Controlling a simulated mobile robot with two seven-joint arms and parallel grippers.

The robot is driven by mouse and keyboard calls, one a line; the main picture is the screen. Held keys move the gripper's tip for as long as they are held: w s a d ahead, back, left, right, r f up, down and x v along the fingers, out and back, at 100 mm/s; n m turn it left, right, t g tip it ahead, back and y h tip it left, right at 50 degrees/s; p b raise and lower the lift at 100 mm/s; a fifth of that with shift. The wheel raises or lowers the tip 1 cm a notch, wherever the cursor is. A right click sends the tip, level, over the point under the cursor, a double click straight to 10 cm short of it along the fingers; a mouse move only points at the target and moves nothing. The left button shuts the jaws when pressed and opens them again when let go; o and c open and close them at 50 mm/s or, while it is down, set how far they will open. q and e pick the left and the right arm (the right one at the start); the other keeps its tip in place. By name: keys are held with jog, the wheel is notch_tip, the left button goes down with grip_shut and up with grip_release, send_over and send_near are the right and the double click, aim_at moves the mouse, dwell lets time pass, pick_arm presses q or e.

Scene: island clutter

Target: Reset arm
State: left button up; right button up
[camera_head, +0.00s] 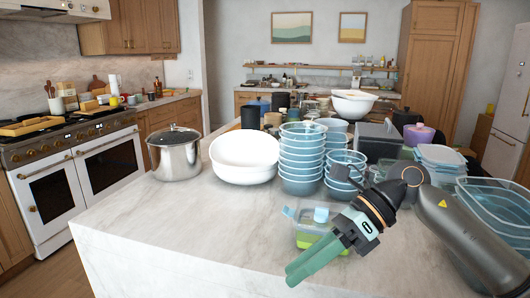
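My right gripper (296,274) comes in from the right, its green fingers pointing down-left over the front part of the marble island (190,235). The two fingers lie close together with nothing visible between them. My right forearm and wrist cross the lower right of the view. A clear food container with green contents (304,239) sits just behind the fingers and is partly hidden by them; I cannot tell whether they touch. My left gripper is not in view.
The island holds a steel pot (174,157), a white bowl (244,160), stacked blue bowls (301,165), blue cups (345,175) and clear containers (500,200) on the right. A white colander (353,104) stands farther back. The island's front left is clear.

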jog(key=s+a+r+m+y+p, duration=0.1)
jog(key=a+m+y+p, duration=0.1)
jog(key=a+m+y, duration=0.4)
jog(key=w+d+f+m+t+h+p, duration=0.1)
jog(key=w+d+f+m+t+h, duration=0.2)
jog(key=m+t, duration=0.55)
jog(key=w+d+f+m+t+p, duration=0.1)
jog(key=d+f+m+t, duration=0.3)
jog(key=m, duration=0.8)
jog(key=w+d+f+m+t+h+p, duration=0.1)
jog(key=f+m+t+h, duration=0.1)
jog(key=f+m+t, duration=0.55)
jog(key=s+d+f+m+g+h+p, duration=0.1)
jog(key=s+d+f+m+g+h, duration=0.3)
jog(key=s+f+m, duration=0.3)
jog(key=s+d+f+m+g+h+p, duration=0.1)
jog(key=s+d+f+m+g+h, duration=0.2)
jog(key=s+f, duration=0.9)
notch_tip(320, 180, down, 3)
jog(key=d+m+h, duration=0.2)
jog(key=m, duration=0.2)
jog(key=shift+m+g, duration=0.4)
